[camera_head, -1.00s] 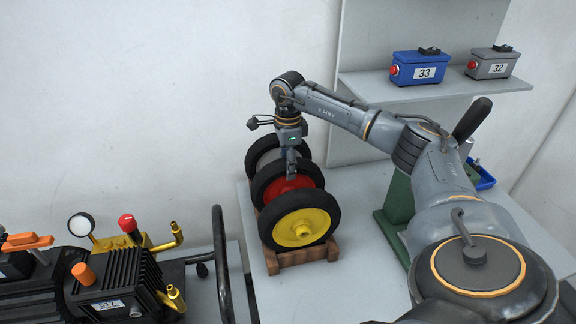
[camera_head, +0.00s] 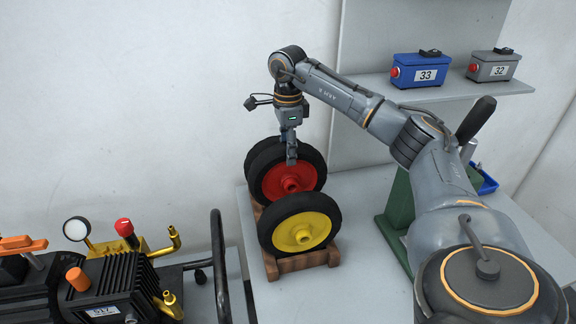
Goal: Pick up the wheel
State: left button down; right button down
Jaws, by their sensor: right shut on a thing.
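A black wheel with a red hub (camera_head: 290,181) hangs from my right gripper (camera_head: 290,150), which is shut on its upper rim. It is raised above the wooden rack (camera_head: 300,262). A wheel with a yellow hub (camera_head: 300,231) stands in the rack in front of it and overlaps its lower edge. Another wheel (camera_head: 262,152) stands behind, mostly hidden by the red-hubbed one. My left gripper is not in view.
A black machine (camera_head: 113,285) with brass fittings stands at the lower left. A shelf (camera_head: 440,92) at the back right holds a blue box (camera_head: 419,72) and a grey box (camera_head: 492,66).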

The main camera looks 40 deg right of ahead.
notch_tip(320, 180, up, 6)
jog(key=shift+w+r+b, duration=0.1)
jog(key=shift+r+b, duration=0.15)
jog(key=shift+b, duration=0.25)
notch_tip(320, 180, up, 4)
jog(key=shift+r+p, duration=0.1)
jog(key=shift+p, duration=0.55)
jog(key=shift+r, duration=0.75)
jog(key=shift+r+p, duration=0.1)
jog(key=shift+p, duration=0.2)
